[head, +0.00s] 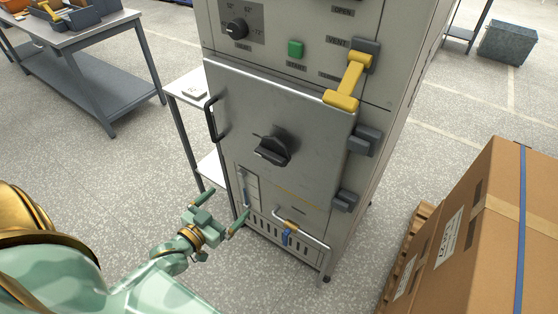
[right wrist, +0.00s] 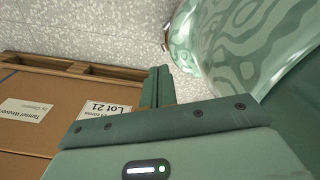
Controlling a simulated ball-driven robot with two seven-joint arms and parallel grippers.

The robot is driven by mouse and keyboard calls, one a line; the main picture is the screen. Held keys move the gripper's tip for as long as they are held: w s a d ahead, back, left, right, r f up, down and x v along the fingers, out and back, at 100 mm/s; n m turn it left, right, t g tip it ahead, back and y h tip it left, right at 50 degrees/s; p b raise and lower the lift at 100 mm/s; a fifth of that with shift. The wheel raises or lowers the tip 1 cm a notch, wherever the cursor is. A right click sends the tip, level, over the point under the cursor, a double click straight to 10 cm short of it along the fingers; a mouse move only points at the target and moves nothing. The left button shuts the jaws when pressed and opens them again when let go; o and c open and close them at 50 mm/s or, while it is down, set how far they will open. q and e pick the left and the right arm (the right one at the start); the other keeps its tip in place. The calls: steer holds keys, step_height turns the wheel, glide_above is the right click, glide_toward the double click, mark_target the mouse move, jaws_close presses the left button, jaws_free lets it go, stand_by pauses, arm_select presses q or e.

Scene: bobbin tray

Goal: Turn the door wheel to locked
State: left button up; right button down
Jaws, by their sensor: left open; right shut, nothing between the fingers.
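The door wheel (head: 272,149) is a black knob on the front of the closed grey steel door (head: 235,115) of a cabinet, in the middle of the head view. Any lock marks around it are too small to read. My left gripper (head: 218,212) is open and empty, below and to the left of the wheel, apart from the door. My right gripper is out of the head view. In the right wrist view its fingers (right wrist: 157,88) are shut together with nothing between them, near a cardboard box.
A yellow lever (head: 350,82) sits at the cabinet's upper right, above grey hinges. A black door handle (head: 211,118) is at the door's left edge. A large cardboard box (head: 480,235) stands on a pallet at right. A side shelf (head: 186,86) stands left.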

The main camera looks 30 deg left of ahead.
arm_select(q)
step_height(320, 180, up, 3)
steer(key=d+t, duration=0.1)
glide_toward(267, 159)
steer(key=shift+h, duration=0.4)
steer(key=w+b, duration=0.1)
steer(key=w, duration=0.3)
steer(key=w+b, duration=0.1)
steer(key=w, duration=0.3)
steer(key=shift+d+f+b, duration=0.2)
steer(key=shift+d+b, duration=0.05)
steer(key=shift+b, duration=0.1)
steer(key=shift+w+r, duration=0.1)
steer(key=shift+w, duration=0.35)
arm_select(e)
steer(key=f, duration=0.3)
steer(key=shift+s+a, duration=0.25)
steer(key=shift+s, duration=0.1)
arm_select(q)
steer(key=shift+c, duration=0.3)
steer(key=c, duration=0.6)
steer(key=shift+o, duration=0.2)
